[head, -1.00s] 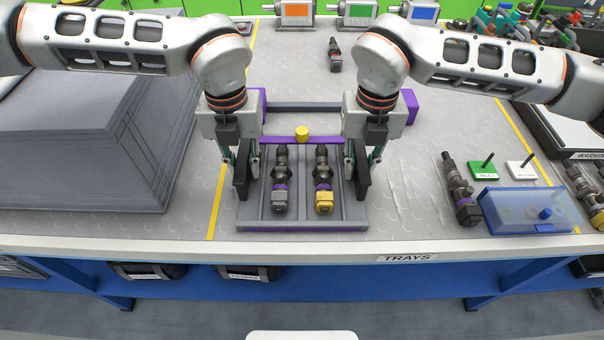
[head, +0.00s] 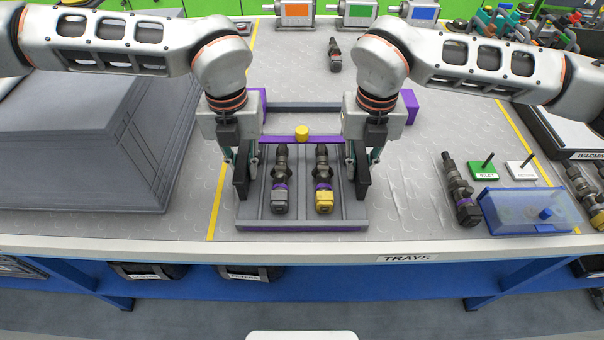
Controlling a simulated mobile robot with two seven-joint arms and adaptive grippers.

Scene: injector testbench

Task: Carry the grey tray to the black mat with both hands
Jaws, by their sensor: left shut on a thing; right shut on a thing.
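The grey tray (head: 302,225) with purple edging lies on the bench near its front edge. It holds two dark injectors side by side, one with a grey end (head: 280,205) and one with a yellow end (head: 324,204). My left gripper (head: 245,180) is shut on the tray's left side. My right gripper (head: 360,180) is shut on its right side. The fingers partly hide both side walls. The tray appears to rest on the bench. I cannot clearly make out a black mat; a dark-edged flat thing (head: 540,128) shows at the right.
A big grey stepped block (head: 90,145) fills the left. To the right are a loose injector (head: 460,190), a blue clear-lidded box (head: 528,211), and green (head: 484,171) and white (head: 521,170) marker plates. Another injector (head: 334,55) lies behind.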

